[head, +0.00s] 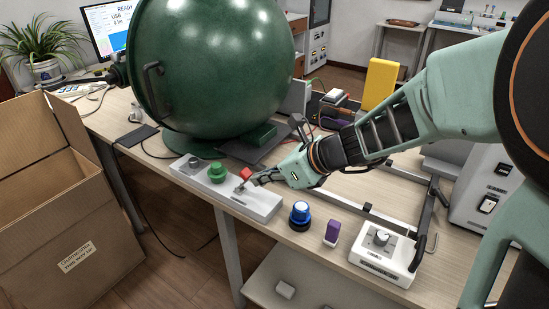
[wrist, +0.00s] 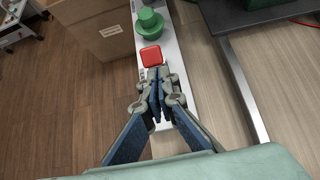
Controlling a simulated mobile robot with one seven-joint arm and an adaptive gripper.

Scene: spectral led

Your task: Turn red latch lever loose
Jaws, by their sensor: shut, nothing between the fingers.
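The red latch lever shows as a small red block (head: 245,173) on a long light-grey panel (head: 262,207) at the table's front edge. In the wrist view the red block (wrist: 152,56) lies just ahead of my fingertips. My gripper (head: 252,181) is shut and empty, low over the panel beside the red block. In the wrist view the closed fingers (wrist: 158,76) cover the panel behind the red part. I cannot tell whether they touch it. The lever's base and pivot are hidden by the fingers.
A green knob (head: 217,172) stands on the panel left of the red block. The large green sphere (head: 215,60) rises behind. A blue button (head: 299,214), purple block (head: 332,232) and white dial box (head: 384,252) stand to the right. An open cardboard box (head: 75,250) is at left.

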